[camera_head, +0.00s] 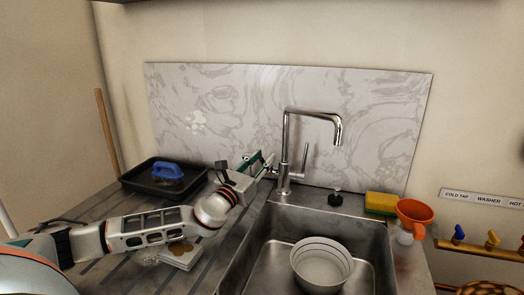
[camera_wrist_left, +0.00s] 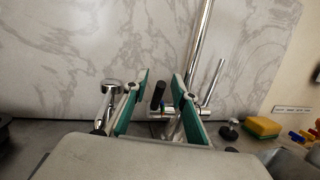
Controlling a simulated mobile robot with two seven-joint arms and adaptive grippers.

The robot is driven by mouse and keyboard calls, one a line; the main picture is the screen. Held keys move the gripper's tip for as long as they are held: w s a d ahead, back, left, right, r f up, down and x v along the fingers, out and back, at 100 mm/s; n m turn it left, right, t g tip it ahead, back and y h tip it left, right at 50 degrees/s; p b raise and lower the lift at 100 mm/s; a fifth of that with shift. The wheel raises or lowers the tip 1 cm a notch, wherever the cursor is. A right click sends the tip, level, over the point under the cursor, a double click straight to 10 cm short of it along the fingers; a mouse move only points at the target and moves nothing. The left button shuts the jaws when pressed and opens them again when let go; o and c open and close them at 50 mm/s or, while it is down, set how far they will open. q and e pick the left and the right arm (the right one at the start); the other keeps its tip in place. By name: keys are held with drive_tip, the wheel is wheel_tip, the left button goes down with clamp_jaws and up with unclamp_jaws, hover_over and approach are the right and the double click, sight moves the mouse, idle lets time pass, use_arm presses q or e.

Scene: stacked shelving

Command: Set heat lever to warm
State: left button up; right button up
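A chrome tap (camera_head: 286,150) with a tall bent spout stands at the back edge of the sink. A slim upright chrome handle (camera_head: 305,160) shows on its right side. In the left wrist view, a short black-tipped lever (camera_wrist_left: 158,96) stands at the tap's base, with small red and blue marks below it. It is probably the heat lever; no warm mark is readable. My left gripper (camera_head: 264,163) is close to the tap's left side. Its green fingers (camera_wrist_left: 161,79) are apart, and the black lever shows between them. Contact cannot be told. My right gripper is out of view.
The sink holds a white bowl (camera_head: 321,265). A black stopper (camera_head: 336,199), a sponge (camera_head: 381,203) and an orange funnel (camera_head: 414,212) are right of the tap. A black tray (camera_head: 140,178) with a blue-handled brush (camera_head: 167,171) is at left. A marbled panel (camera_head: 230,110) stands behind.

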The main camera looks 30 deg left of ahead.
use_arm(q)
wheel_tip(320, 180, up, 10)
drive_tip(key=shift+f, duration=0.25)
